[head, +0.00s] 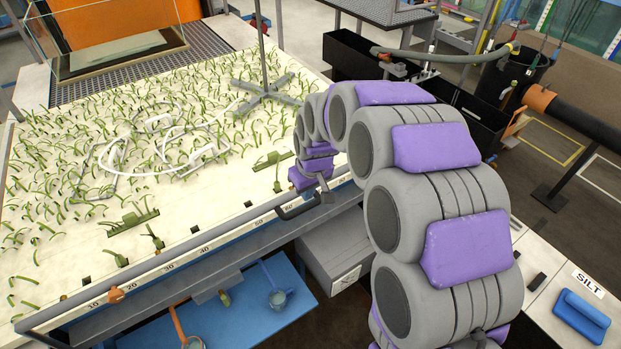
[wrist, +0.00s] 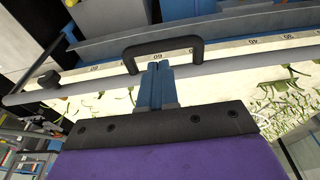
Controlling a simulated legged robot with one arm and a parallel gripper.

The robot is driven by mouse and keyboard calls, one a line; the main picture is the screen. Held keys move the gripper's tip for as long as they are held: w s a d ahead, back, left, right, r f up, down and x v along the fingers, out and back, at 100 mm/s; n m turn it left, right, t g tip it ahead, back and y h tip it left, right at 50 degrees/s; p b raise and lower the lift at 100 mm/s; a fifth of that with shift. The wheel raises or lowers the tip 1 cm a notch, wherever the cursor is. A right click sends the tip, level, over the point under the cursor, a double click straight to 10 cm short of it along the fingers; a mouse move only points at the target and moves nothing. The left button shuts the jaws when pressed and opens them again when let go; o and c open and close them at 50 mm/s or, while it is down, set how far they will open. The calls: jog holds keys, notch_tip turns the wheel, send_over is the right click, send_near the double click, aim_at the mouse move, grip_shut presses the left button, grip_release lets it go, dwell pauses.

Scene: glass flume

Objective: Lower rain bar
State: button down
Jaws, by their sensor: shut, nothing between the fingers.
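A long grey bar (head: 215,246), which I take for the rain bar, runs along the front edge of the planted flume bed, beside a numbered scale. It also crosses the wrist view (wrist: 240,76). A black U-shaped handle (head: 297,210) sits at the bar near the right end of the scale; the wrist view shows it closely (wrist: 163,46). My gripper (head: 326,196) is at the front edge, just right of the handle. In the wrist view its fingers (wrist: 155,72) are shut and empty, pointing at the handle's opening. I cannot tell whether they touch the handle or bar.
The pale bed (head: 60,262) holds many green plant strips, white looped tubing (head: 120,160) and a grey cross-footed stand (head: 266,92). A grey box (head: 335,248) and blue shelf (head: 255,305) are below the edge. Black tanks (head: 355,58) stand behind my arm.

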aim_at(303, 208)
jog(key=f, duration=0.3)
jog(key=a+f, duration=0.1)
jog(key=shift+w+a+f, duration=0.1)
jog(key=shift+w+f, duration=0.1)
jog(key=shift+w, duration=0.05)
jog(key=shift+w+f+p, duration=0.2)
jog(key=shift+f+p, duration=0.15)
jog(key=shift+f, duration=0.25)
jog(key=shift+d+f, duration=0.15)
jog(key=shift+d, duration=0.05)
